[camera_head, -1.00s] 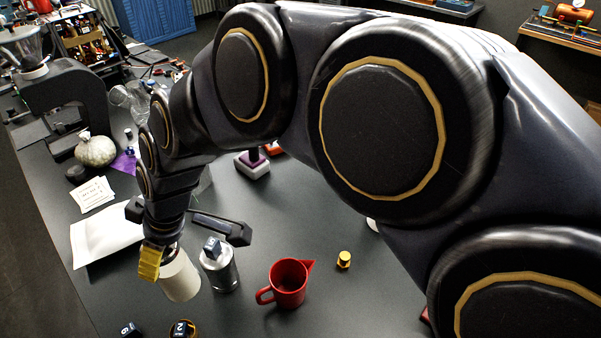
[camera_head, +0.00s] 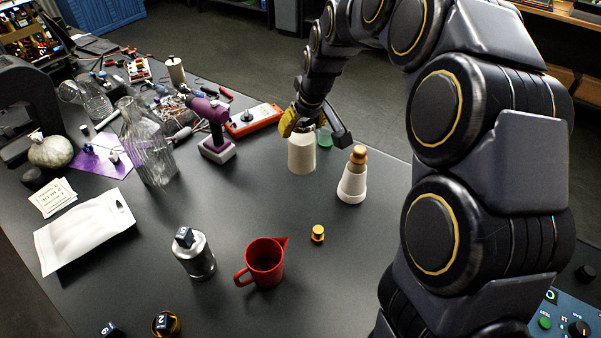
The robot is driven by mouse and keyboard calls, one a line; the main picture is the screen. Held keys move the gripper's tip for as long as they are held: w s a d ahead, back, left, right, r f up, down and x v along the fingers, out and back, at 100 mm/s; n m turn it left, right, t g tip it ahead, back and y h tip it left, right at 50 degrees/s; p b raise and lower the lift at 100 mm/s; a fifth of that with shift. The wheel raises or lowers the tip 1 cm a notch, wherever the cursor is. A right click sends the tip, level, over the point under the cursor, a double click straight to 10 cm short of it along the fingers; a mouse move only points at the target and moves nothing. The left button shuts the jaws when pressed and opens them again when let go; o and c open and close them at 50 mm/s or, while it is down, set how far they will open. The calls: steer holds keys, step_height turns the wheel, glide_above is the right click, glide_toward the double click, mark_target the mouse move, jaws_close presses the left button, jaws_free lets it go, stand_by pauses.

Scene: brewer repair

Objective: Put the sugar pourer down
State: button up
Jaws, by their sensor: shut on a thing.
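The sugar pourer, seen as a cream cylinder (camera_head: 301,155), is upright under my gripper (camera_head: 306,124) at the back middle of the table. My gripper comes down from above and is shut around its top, with a yellow pad on the left side and a dark finger on the right. The top of the cylinder is hidden by the gripper. Its base is at or very near the tabletop; I cannot tell whether it touches.
A white tapered bottle with a wooden top (camera_head: 352,178) stands close on the right. A green object (camera_head: 325,137) is just behind. An orange-and-white box (camera_head: 254,120) and a purple drill (camera_head: 215,125) are left. A red jug (camera_head: 264,263), yellow knob (camera_head: 318,233) and metal canister (camera_head: 194,254) stand in front.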

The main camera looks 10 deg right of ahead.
mark_target(311, 140)
steer(key=shift+w+d, duration=0.2)
steer(key=shift+d, duration=0.75)
steer(key=shift+m, duration=0.3)
step_height(311, 140, down, 4)
steer(key=shift+f, duration=0.2)
steer(key=shift+w+f, duration=0.15)
steer(key=shift+f, duration=0.1)
steer(key=w+f, duration=1.3)
steer(key=shift+w+d, duration=0.3)
steer(key=shift+w, duration=0.05)
steer(key=shift+f, duration=0.2)
steer(key=o, duration=1.1)
